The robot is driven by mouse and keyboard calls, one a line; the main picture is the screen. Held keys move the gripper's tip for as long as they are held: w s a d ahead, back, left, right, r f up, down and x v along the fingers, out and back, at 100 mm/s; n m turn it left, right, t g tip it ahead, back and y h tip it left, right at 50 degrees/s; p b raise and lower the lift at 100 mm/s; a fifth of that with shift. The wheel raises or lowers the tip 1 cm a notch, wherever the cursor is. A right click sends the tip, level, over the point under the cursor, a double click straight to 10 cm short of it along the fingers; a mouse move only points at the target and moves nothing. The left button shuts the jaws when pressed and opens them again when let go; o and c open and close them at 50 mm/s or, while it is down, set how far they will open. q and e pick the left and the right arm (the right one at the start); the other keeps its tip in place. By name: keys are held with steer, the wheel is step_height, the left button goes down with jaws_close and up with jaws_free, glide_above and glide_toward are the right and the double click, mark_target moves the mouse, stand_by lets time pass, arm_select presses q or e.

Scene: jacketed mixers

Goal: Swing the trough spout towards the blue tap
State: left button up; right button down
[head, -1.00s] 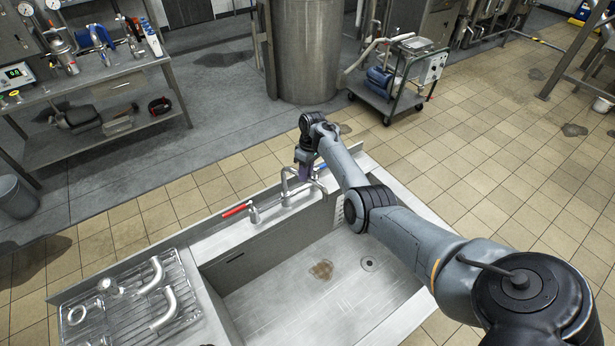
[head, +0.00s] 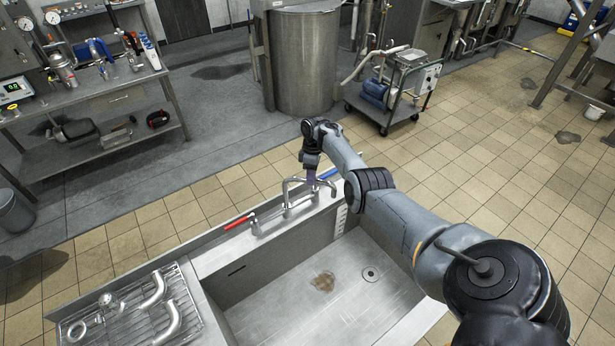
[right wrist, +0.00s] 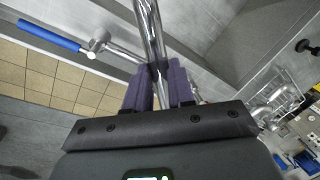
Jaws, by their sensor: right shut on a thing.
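The chrome trough spout (head: 290,181) arches over the back wall of the steel trough (head: 265,310) in the head view. My right gripper (head: 311,178) reaches down at the spout. In the right wrist view my right gripper's purple fingers (right wrist: 158,78) are shut around the spout pipe (right wrist: 149,28). The blue tap (head: 328,173) is on the back ledge just right of the gripper, partly hidden behind it. Its blue lever (right wrist: 48,35) shows at the upper left of the right wrist view. The red tap (head: 239,222) is left of the spout. My left gripper is not in view.
A wire rack (head: 122,318) with bent pipe pieces lies left of the basin. A workbench (head: 95,100) stands at the upper left, and a wheeled pump cart (head: 398,100) stands beyond the trough.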

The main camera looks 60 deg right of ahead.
steer(key=c, duration=1)
jaws_free()
steer(key=shift+o, duration=0.2)
steer(key=shift+r, duration=0.1)
steer(key=shift+r, duration=0.25)
step_height(320, 180, up, 10)
steer(key=d, duration=0.2)
steer(key=shift+w, duration=0.25)
steer(key=shift+f, duration=0.1)
